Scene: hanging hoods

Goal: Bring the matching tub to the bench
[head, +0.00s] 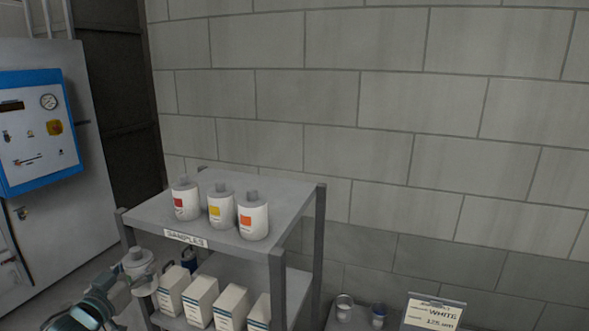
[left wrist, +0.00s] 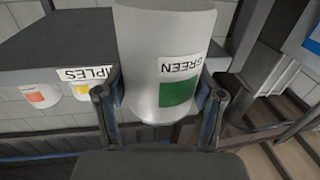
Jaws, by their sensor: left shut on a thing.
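My left gripper (head: 141,280) is at the lower left of the head view, shut on a white tub (head: 137,262). In the left wrist view this tub (left wrist: 160,45) stands between both fingers (left wrist: 160,105), with a green square and the word GREEN on its label. It is held beside the left end of the shelf rack. Three white tubs stand on the top shelf: one with a red label (head: 185,200), one with a yellow label (head: 221,208) and one with an orange label (head: 253,217). My right gripper is not in view.
The grey rack (head: 283,210) has a SAMPLES tag (head: 187,239) on its front edge. White boxes (head: 201,299) fill its lower shelf. A card (head: 434,313) reading WHITE and small cups (head: 344,305) are at the lower right. A blue-framed panel (head: 38,130) is at the left.

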